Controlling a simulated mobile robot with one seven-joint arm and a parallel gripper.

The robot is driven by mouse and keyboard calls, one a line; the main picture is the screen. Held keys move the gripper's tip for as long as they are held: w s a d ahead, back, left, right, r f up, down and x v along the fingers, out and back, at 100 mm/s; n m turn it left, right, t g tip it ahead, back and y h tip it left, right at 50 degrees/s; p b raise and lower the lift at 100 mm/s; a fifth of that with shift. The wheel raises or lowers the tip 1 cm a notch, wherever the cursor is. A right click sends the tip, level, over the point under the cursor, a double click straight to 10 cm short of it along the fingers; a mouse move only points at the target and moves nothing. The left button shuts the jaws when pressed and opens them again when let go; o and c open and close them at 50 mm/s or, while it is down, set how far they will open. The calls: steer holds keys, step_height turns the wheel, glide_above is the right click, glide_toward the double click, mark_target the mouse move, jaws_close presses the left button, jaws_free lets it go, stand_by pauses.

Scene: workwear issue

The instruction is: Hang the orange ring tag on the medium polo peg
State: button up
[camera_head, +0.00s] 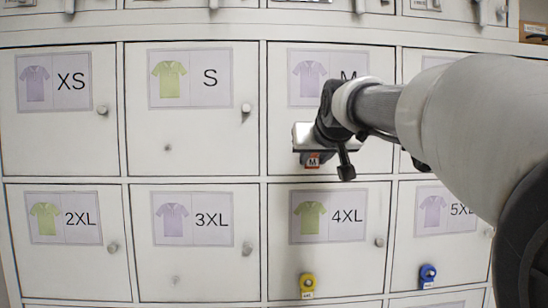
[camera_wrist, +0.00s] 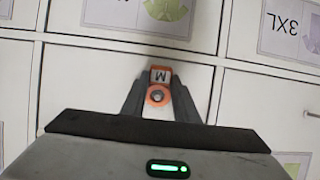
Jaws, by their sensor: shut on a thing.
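The orange ring tag (camera_wrist: 157,95) is between the two fingers of my gripper (camera_wrist: 158,88), with its M label pointing toward the door. In the head view the tag's small M label (camera_head: 312,161) shows just below my gripper (camera_head: 311,152). My gripper is shut on the tag, in front of the lower part of the M polo door (camera_head: 284,120). A round grey spot, likely the medium peg's end (camera_wrist: 158,96), shows inside the ring's hole. I cannot tell whether the ring is around the peg or only in front of it.
A yellow ring tag (camera_head: 307,281) hangs on the 4XL door below, and a blue one (camera_head: 427,272) on the 5XL door. The S door has a bare peg (camera_head: 168,147) and a knob (camera_head: 246,108). My arm covers much of the right side.

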steer(key=o, duration=1.2)
steer(key=b+v, duration=0.1)
steer(key=v, duration=1.7)
steer(key=s+f+g+p, duration=0.2)
steer(key=s+f, duration=0.4)
steer(key=f, duration=0.4)
steer(key=s+f+g+p, duration=0.2)
steer(key=s+f, duration=0.4)
steer(key=f, duration=0.5)
steer(key=s+f+g+p, duration=0.2)
steer(key=s+f, duration=0.4)
steer(key=f, duration=0.4)
steer(key=shift+f+g, duration=0.35)
steer(key=shift+g, duration=0.45)
